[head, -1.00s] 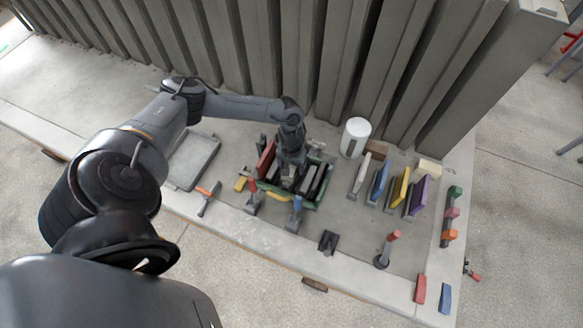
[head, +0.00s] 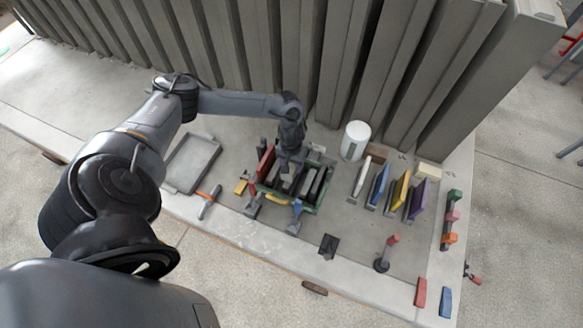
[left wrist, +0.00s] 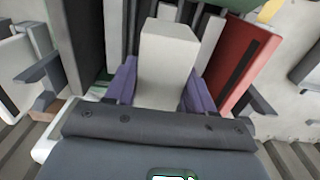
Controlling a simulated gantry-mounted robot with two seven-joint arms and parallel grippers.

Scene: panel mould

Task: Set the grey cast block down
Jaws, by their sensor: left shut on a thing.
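My left gripper (head: 291,153) is over the green crate (head: 307,210) in the head view, pointing down. In the left wrist view its purple fingers (left wrist: 157,90) are shut on the two sides of the grey cast block (left wrist: 168,55), a pale block with a square end. The block overlaps the crate's contents in that view; I cannot tell whether it touches them. In the head view the block is hard to make out among the grey pieces below the gripper. My right gripper is not in view.
The crate holds a red panel (left wrist: 243,62) and several dark and grey upright pieces. A grey tray (head: 171,187) lies to its left, a white cylinder (head: 355,140) to its right. Coloured panels, such as a yellow one (head: 401,190), stand farther right. Ribbed grey panels rise behind.

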